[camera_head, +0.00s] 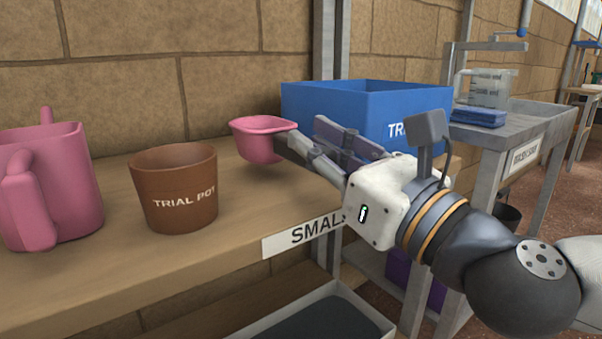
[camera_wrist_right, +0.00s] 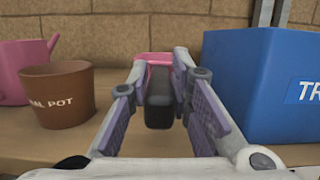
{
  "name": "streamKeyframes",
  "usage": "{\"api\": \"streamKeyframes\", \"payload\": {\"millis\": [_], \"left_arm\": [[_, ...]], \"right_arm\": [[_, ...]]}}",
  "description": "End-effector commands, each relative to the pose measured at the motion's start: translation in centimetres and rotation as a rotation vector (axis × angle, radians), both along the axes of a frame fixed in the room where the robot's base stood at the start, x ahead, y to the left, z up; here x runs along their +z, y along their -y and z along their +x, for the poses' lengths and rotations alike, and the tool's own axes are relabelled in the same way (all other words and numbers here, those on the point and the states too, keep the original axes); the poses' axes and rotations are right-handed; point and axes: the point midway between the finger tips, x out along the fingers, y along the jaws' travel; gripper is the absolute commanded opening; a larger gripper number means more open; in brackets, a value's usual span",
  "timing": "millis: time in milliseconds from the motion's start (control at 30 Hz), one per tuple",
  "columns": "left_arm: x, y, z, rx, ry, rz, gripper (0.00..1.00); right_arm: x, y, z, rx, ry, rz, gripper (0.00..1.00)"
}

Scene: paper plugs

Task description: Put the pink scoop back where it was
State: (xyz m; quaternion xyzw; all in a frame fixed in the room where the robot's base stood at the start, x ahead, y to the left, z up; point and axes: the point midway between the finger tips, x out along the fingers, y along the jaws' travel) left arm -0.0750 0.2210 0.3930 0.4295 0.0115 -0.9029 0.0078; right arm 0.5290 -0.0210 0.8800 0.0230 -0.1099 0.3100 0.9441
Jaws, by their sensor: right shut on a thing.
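The pink scoop (camera_head: 262,138) is at the fingertips of my right gripper (camera_head: 290,143), between the brown trial pot and the blue box. The right gripper is shut on the scoop's handle, which shows dark between the fingers in the right wrist view (camera_wrist_right: 159,105). The scoop's pink cup (camera_wrist_right: 155,58) lies beyond the fingertips there. The cup appears above the wooden shelf (camera_head: 190,262); I cannot tell whether it touches it. My left gripper is not in view.
A brown trial pot (camera_head: 172,190) and a pink watering can (camera_head: 62,190) stand left of the scoop. A blue box (camera_head: 370,105) stands close behind the right gripper. Brick wall is behind.

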Motion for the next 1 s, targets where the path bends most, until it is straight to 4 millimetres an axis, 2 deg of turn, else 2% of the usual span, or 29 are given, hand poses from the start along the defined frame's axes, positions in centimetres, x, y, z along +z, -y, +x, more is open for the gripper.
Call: {"api": "streamKeyframes", "payload": {"millis": [33, 67, 300, 433, 467, 500, 533, 767, 867, 1000], "left_arm": [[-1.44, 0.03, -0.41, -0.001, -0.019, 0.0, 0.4], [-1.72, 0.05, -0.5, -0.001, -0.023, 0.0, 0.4], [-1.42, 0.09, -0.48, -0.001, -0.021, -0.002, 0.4], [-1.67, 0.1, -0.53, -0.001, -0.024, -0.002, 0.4], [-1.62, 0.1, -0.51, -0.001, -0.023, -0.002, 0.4], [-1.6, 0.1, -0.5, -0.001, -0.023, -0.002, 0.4], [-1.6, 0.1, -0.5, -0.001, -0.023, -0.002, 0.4], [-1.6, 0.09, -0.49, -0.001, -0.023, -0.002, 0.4], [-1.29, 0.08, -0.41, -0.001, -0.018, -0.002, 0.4], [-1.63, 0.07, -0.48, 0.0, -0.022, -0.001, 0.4]], "right_arm": [[-2.55, 0.48, 0.15, -0.001, -0.014, -0.001, 0.0], [-3.0, 0.65, 0.02, 0.0, -0.014, -0.001, 0.0], [-2.45, 0.77, -0.28, 0.001, -0.006, -0.001, 0.0], [-2.91, 0.75, -0.26, 0.002, -0.008, -0.001, 0.0], [-2.84, 0.76, -0.27, 0.002, -0.008, -0.001, 0.26], [-2.79, 0.75, -0.28, 0.002, -0.008, -0.001, 0.35], [-2.78, 0.75, -0.28, 0.001, -0.007, -0.002, 0.39], [-2.75, 0.75, -0.28, 0.001, -0.006, -0.001, 0.39], [-2.15, 0.75, -0.32, 0.001, -0.005, -0.002, 0.39], [-2.78, 0.44, -0.08, 0.004, -0.008, -0.002, 0.39]]}}
